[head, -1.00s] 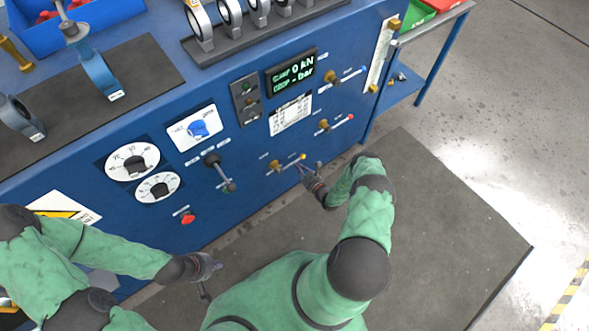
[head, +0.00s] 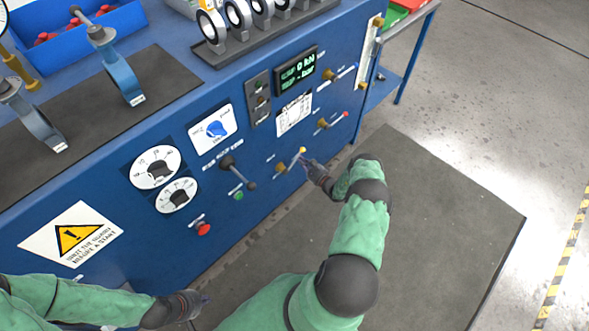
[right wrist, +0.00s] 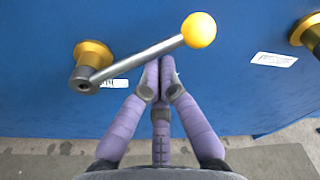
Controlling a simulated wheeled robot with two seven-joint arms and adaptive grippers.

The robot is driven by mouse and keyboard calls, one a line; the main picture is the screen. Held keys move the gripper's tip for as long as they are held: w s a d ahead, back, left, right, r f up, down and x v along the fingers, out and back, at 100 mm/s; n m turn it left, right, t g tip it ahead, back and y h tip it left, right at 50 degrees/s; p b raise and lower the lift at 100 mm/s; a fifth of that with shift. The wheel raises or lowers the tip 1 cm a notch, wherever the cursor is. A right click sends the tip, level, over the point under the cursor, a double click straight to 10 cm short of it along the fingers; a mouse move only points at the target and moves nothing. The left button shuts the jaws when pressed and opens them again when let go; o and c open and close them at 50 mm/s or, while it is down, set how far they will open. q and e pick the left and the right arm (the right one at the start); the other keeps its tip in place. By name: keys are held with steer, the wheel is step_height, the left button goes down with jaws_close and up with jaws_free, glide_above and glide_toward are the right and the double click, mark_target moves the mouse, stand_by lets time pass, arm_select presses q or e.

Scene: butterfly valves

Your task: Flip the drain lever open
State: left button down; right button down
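The drain lever (head: 292,159) is a grey bar with a yellow ball knob, mounted on a brass valve on the blue panel front. In the right wrist view the lever (right wrist: 140,59) slants up to the right from its pivot to the knob. My right gripper (head: 306,163) is at the lever. In the right wrist view its purple fingers (right wrist: 160,72) are together with nothing between them, tips just under the bar near the knob; touching or slightly apart I cannot tell. My left gripper (head: 203,299) is low at the left, away from the lever; its fingers are unclear.
Other levers with a red tip (head: 334,119) and a blue tip (head: 342,74) sit higher on the panel. A black-handled lever (head: 238,171) and a red knob (head: 203,228) are to the left. A dark floor mat (head: 440,210) lies clear at the right.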

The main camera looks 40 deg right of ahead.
mark_target(295, 161)
steer(key=a+r+n+p, duration=0.1)
steer(key=n, duration=0.1)
steer(key=a+r+n+p, duration=0.1)
steer(key=a+r+n, duration=0.1)
steer(key=n, duration=0.1)
steer(key=a+r+n+t+p, duration=0.1)
steer(key=n, duration=0.2)
steer(key=shift+s+a+r+h, duration=0.15)
steer(key=shift+a+h, duration=0.05)
steer(key=shift+h, duration=0.2)
arm_select(q)
steer(key=shift+a+r, duration=0.15)
steer(key=shift+r, duration=1.65)
arm_select(e)
steer(key=shift+a+r, duration=0.15)
steer(key=shift+a, duration=0.35)
